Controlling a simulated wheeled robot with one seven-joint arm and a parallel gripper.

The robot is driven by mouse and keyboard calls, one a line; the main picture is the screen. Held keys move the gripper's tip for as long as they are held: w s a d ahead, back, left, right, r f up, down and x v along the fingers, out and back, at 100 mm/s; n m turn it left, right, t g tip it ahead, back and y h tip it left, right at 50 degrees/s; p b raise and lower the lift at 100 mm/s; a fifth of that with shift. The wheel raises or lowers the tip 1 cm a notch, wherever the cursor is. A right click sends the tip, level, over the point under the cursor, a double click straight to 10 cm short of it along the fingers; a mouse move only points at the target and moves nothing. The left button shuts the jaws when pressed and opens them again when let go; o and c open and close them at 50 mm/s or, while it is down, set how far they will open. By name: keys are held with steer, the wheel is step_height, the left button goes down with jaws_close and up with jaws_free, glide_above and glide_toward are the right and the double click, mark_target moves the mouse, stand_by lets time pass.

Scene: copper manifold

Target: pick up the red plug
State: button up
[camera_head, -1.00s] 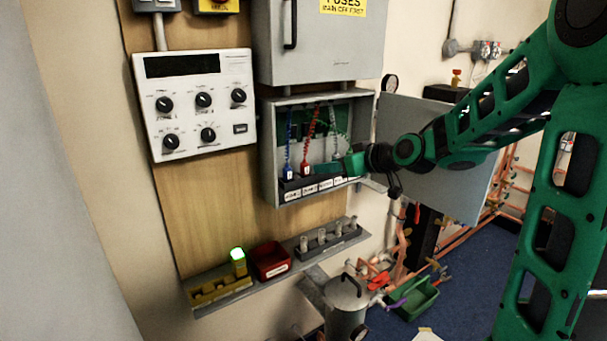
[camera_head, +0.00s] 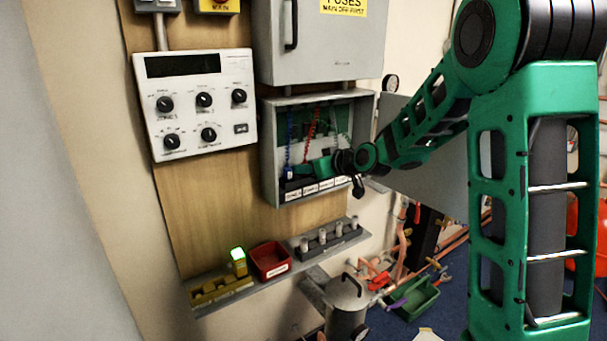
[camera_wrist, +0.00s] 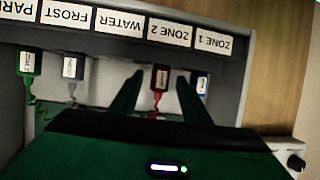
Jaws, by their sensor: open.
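The red plug (camera_wrist: 160,78) shows in the wrist view below the ZONE 2 label, with a small white tag and a red cord. My gripper (camera_wrist: 157,80) is open, with one green finger on each side of the red plug and a gap to it on both sides. In the head view my gripper (camera_head: 316,167) is inside the grey open box (camera_head: 269,160) and hides the red plug; the red coiled cord (camera_head: 311,122) shows above it.
A blue plug (camera_wrist: 199,80) hangs to the right of my fingers in the wrist view, under ZONE 1. A grey plug (camera_wrist: 72,68) and a green plug (camera_wrist: 29,62) are to the left. The box's open door (camera_head: 425,165) stands right of it.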

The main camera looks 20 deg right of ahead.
steer(key=shift+w+a+f, duration=0.15)
steer(key=shift+w, duration=0.3)
jaws_close()
steer(key=shift+r, duration=0.7)
step_height(320, 180, up, 2)
steer(key=shift+r, duration=0.1)
steer(key=s+d, duration=0.3)
steer(key=s, duration=0.5)
steer(key=s+d, duration=0.4)
steer(key=s, duration=0.4)
steer(key=shift+s+d, duration=0.15)
steer(key=shift+s, duration=0.15)
